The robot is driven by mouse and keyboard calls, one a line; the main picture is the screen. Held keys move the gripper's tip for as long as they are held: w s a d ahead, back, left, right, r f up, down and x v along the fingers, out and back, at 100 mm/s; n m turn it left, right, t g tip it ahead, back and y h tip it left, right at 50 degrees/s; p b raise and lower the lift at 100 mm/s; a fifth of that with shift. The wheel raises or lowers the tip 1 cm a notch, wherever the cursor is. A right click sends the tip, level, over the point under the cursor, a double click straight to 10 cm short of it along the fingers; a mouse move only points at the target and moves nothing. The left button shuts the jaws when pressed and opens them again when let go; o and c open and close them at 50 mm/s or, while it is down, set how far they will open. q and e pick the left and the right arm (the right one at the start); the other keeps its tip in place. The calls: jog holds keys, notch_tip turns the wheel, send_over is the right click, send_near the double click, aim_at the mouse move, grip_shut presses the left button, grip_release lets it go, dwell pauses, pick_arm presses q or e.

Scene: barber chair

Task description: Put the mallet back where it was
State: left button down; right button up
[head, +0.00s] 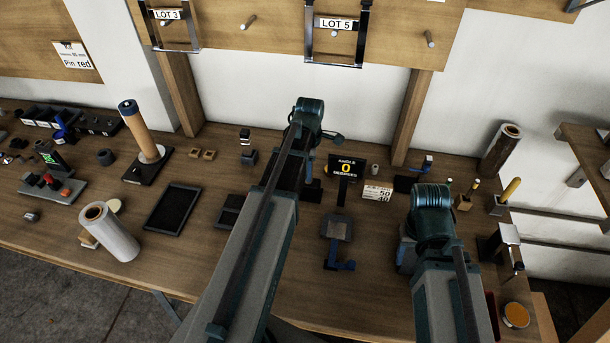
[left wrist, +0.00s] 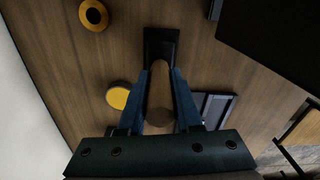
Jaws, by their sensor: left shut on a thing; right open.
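In the left wrist view the blue fingers of my left gripper (left wrist: 161,95) are shut on the mallet's brown handle (left wrist: 160,112), one finger on each side. The handle's round end faces the camera. The mallet's dark head (left wrist: 160,44) lies beyond the fingertips, over the brown wooden bench surface. I cannot tell whether the head touches the surface.
The wooden bench (head: 390,290) is crowded. A small black sign (head: 346,167) and a white price card (head: 378,193) stand between the arms. A wall closes off the back.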

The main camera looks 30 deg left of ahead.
pick_arm(q)
jog(key=shift+f, duration=0.65)
jog(key=shift+a, duration=0.1)
jog(key=shift+d+r, duration=0.15)
jog(key=shift+d, duration=0.05)
pick_arm(e)
jog(key=shift+a+f, duration=0.25)
jog(key=shift+f, duration=0.25)
jog(key=shift+f, duration=0.1)
pick_arm(q)
jog(key=c, duration=1)
grip_release()
jog(key=shift+a+f+b, duration=0.1)
jog(key=shift+f+b, duration=0.1)
jog(key=shift+b, duration=0.1)
jog(key=shift+c, duration=0.2)
jog(key=o, duration=0.4)
pick_arm(e)
jog(key=shift+s+a, duration=0.1)
pick_arm(q)
jog(key=shift+o, duration=0.2)
jog(key=shift+r, duration=0.1)
notch_tip(320, 180, up, 12)
jog(key=p, duration=1.2)
jog(key=shift+r+p, duration=0.15)
jog(key=shift+p, duration=0.15)
pick_arm(e)
notch_tip(320, 180, up, 12)
